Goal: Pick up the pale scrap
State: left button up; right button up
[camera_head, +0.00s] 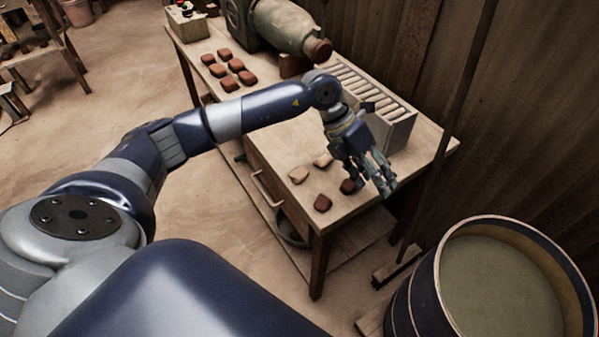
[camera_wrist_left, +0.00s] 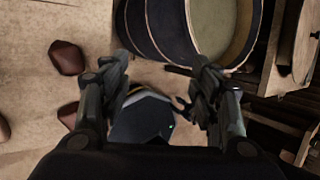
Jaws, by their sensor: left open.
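Two pale scraps lie on the workbench in the head view, one on the left (camera_head: 299,174) and one slightly farther back (camera_head: 323,160). Two dark red-brown pieces, one at the front (camera_head: 322,203) and one to its right (camera_head: 348,186), lie close by. My left gripper (camera_head: 384,186) is open and empty, over the bench's near right corner, to the right of the scraps. In the left wrist view its fingers (camera_wrist_left: 160,68) are spread with nothing held between them. Dark pieces (camera_wrist_left: 67,57) show left of the fingers there. My right gripper is not in view.
The wooden workbench (camera_head: 270,140) carries a rack of slats (camera_head: 365,92), a green machine (camera_head: 290,28) and several dark tiles (camera_head: 227,66). A barrel (camera_head: 497,290) stands right of the bench; it also shows in the wrist view (camera_wrist_left: 150,30). A wooden wall rises behind.

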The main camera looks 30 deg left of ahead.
pick_arm(q)
jog(key=a+n+g+y, duration=0.1)
jog(key=a+y, duration=0.6)
jog(key=a, duration=1.1)
send_over(302, 171)
jog(key=shift+n, duration=0.3)
notch_tip(302, 171, down, 4)
jog(key=shift+w+f, duration=0.1)
jog(key=shift+a+f+p, duration=0.1)
jog(key=shift+f+p, duration=0.55)
jog(key=shift+f, duration=2.15)
jog(key=shift+c, duration=0.2)
jog(key=c, duration=1.1)
